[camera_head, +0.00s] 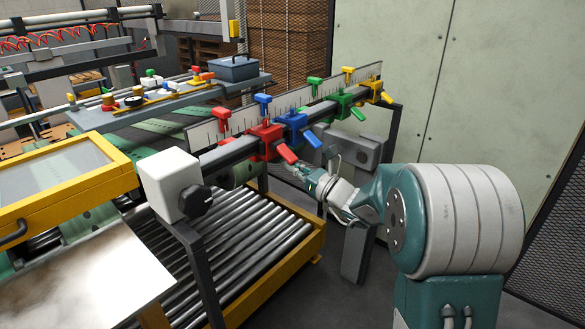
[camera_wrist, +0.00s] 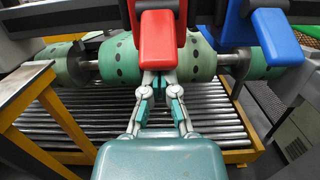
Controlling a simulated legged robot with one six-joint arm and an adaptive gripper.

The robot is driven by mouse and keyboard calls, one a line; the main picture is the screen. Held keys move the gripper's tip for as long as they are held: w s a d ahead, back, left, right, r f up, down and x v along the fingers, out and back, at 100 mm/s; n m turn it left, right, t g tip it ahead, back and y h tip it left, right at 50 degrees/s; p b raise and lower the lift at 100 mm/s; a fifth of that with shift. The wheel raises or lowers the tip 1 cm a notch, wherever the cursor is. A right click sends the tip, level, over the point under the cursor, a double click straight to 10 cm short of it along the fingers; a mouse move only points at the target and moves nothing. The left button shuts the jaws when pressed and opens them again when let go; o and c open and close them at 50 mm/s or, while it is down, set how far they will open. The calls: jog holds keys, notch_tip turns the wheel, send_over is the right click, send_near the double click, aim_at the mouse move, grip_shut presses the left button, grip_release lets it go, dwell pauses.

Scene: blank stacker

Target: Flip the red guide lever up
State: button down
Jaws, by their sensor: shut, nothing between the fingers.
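The red guide block (camera_head: 265,140) sits on the rail in the head view, with its red lever (camera_head: 286,153) hanging down toward the lower right. In the wrist view the red lever (camera_wrist: 158,40) fills the upper middle and points down. My gripper (camera_wrist: 158,80) is shut and empty, its fingertips just below the lever's lower end; I cannot tell whether they touch it. In the head view my gripper (camera_head: 298,168) is close below the red lever, its tips partly hard to make out.
The blue block (camera_head: 293,121) with its lowered lever (camera_head: 312,139) is close to the right of the red one. Green (camera_head: 342,104) and yellow (camera_head: 373,90) blocks stand farther along the rail. A roller conveyor (camera_head: 250,245) lies below. A white box with a black knob (camera_head: 170,184) ends the rail.

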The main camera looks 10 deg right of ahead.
aim_at(291, 156)
jog(key=shift+s+d+r+g+h, duration=0.1)
jog(key=shift+r+g+h, duration=0.2)
jog(key=shift+g, duration=0.1)
jog(key=shift+s+d+r+g+h, duration=0.2)
jog(key=shift+s+r+g+h, duration=0.1)
jog(key=shift+r+g+h, duration=0.5)
jog(key=r+g+h, duration=0.1)
jog(key=g+h, duration=0.1)
jog(key=g, duration=0.1)
jog(key=shift+s+d+r, duration=0.15)
jog(key=shift+s+r, duration=0.05)
jog(key=shift+r, duration=0.2)
jog(key=shift+r+g, duration=0.3)
jog(key=shift+r, duration=0.75)
jog(key=shift+w+r, duration=0.1)
jog(key=shift+r, duration=0.1)
